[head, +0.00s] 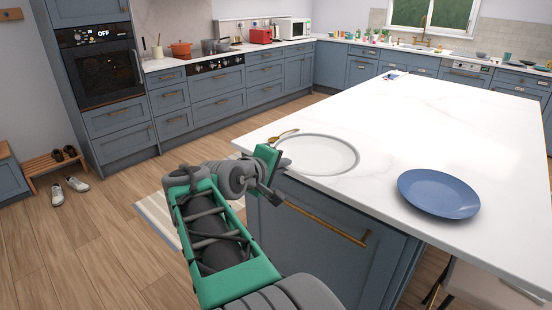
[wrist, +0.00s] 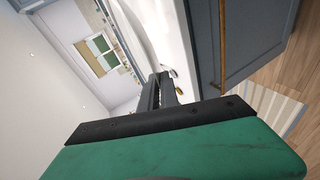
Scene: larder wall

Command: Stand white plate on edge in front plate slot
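The white plate (head: 318,155) lies flat on the near left corner of the white island top (head: 400,135). My gripper (head: 272,197) is beside that corner, in front of the island's drawer side and near the plate's left rim. In the wrist view its two dark fingers (wrist: 161,88) are close together, with nothing clearly seen between them. A pale curved edge beyond the fingertips may be the plate. The fingers look apart from the plate, but the contact area is partly hidden. I cannot make out the front plate slot.
A wooden spoon (head: 283,135) lies by the plate's far left rim. A blue plate (head: 438,193) lies to the right on the island. A long drawer handle (head: 325,222) juts out near my gripper. The middle of the island top is clear.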

